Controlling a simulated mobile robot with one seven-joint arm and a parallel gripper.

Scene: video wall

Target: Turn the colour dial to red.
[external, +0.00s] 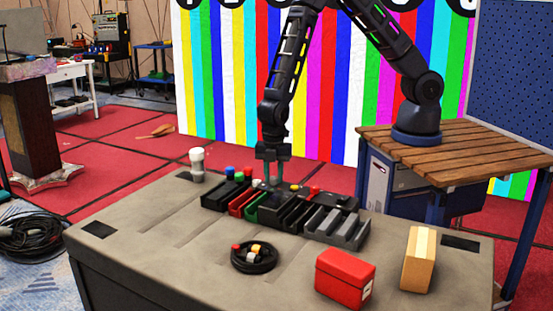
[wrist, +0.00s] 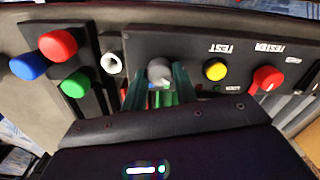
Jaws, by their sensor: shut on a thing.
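A grey round knob (wrist: 159,71), which looks like the colour dial, sits on the dark control panel (wrist: 205,43). My gripper (wrist: 161,84) is shut on it, with a teal finger on each side. Small green patches show between the fingers below the knob, but I cannot read a colour scale or which colour the dial points to.
On the panel, a yellow button (wrist: 215,69) and a red knob (wrist: 267,79) stand right of the dial.

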